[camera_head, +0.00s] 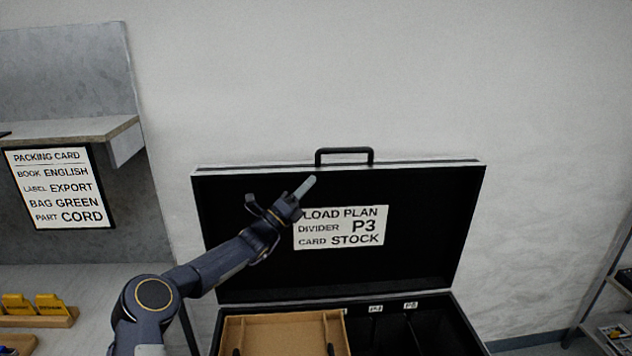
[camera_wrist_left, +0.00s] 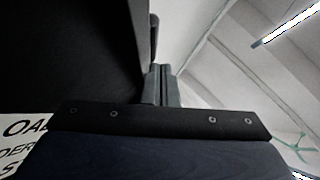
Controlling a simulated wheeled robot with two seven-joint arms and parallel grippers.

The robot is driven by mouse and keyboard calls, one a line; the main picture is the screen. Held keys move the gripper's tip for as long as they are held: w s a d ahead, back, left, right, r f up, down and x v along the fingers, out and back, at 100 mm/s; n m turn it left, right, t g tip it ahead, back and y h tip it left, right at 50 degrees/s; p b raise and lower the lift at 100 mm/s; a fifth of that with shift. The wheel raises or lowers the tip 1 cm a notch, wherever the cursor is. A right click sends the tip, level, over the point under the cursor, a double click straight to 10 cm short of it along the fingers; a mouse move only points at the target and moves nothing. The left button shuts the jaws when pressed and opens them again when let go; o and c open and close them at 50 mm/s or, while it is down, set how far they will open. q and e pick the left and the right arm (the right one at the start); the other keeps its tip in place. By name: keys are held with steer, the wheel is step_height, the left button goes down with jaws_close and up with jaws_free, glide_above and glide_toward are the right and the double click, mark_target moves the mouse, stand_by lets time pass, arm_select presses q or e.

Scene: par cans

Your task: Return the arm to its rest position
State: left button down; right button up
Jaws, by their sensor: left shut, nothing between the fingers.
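My left arm comes in from the lower left in the head view, and its gripper (camera_head: 306,187) is raised in front of the open case lid, pointing up and to the right. The gripper is shut with nothing held. In the left wrist view its fingers (camera_wrist_left: 160,85) are together, with the dark lid (camera_wrist_left: 70,50) on the left. The gripper overlaps the left edge of the load plan card (camera_head: 341,228) in the head view; whether it touches the lid cannot be told. My right gripper is not in view.
A grey shelf unit with a packing card (camera_head: 60,187) stands at left. Yellow items in a wooden holder (camera_head: 40,318) sit lower left. A rack (camera_head: 610,300) stands at far right.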

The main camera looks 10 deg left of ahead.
arm_select(q)
steer(key=s+d+r+m+g, duration=0.1)
steer(key=s+d+m+g, duration=0.55)
steer(key=s+m, duration=0.4)
steer(key=s+d+m+g, duration=0.65)
steer(key=s+m, duration=0.35)
steer(key=s, duration=0.2)
steer(key=s+a+f+m+y, duration=0.4)
steer(key=s+m, duration=0.1)
steer(key=s, duration=0.5)
steer(key=s+a+f+m+y, duration=0.4)
steer(key=s+f+m, duration=0.1)
steer(key=s, duration=0.5)
steer(key=s+a+f+m+y, duration=0.4)
steer(key=s+f+m, duration=0.1)
steer(key=s, duration=0.5)
steer(key=shift+s+a+m+b, duration=0.3)
steer(key=shift+a+m+b, duration=0.05)
steer(key=shift+a+b, duration=0.05)
